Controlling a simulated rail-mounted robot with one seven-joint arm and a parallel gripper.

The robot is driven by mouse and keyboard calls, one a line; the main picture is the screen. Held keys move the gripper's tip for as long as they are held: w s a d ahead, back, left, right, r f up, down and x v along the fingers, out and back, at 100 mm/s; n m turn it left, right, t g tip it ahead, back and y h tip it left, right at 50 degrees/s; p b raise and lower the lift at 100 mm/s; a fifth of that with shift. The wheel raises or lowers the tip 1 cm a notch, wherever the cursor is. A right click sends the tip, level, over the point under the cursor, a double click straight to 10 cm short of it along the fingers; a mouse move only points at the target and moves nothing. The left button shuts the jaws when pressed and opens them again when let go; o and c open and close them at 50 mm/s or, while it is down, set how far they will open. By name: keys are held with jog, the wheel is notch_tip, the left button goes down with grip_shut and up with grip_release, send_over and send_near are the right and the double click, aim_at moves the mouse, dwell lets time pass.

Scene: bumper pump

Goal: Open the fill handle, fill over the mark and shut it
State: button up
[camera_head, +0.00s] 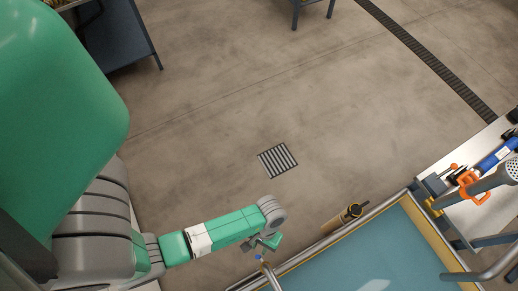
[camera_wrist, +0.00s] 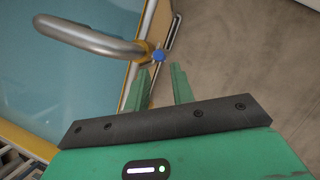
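The basin (camera_head: 408,205) at the lower right has a pale blue interior and yellow and grey edges. A bent grey pipe (camera_wrist: 90,38) reaches over its rim and ends at a yellow collar with a small blue knob (camera_wrist: 158,56), which looks like the fill handle. The knob also shows small in the head view (camera_head: 260,258). My gripper (camera_wrist: 160,70) is open and empty, its two green fingers apart, with the knob just beyond the fingertips. In the head view my gripper (camera_head: 268,244) is beside the basin's rim. I cannot make out a fill mark.
A brass-coloured cylinder with a dark end (camera_head: 350,213) sits along the basin's outer edge. A bench (camera_head: 440,165) at the right holds orange clamps, a blue tool and a shower-like head (camera_head: 510,172). Open concrete floor with a drain grate (camera_head: 277,160) lies beyond the basin.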

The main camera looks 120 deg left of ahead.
aim_at(257, 257)
jog(key=b+x, duration=0.1)
jog(key=x, duration=0.6)
jog(key=shift+w+d+f, duration=0.1)
jog(key=shift+d+f, duration=0.1)
jog(key=shift+f, duration=0.1)
grip_shut()
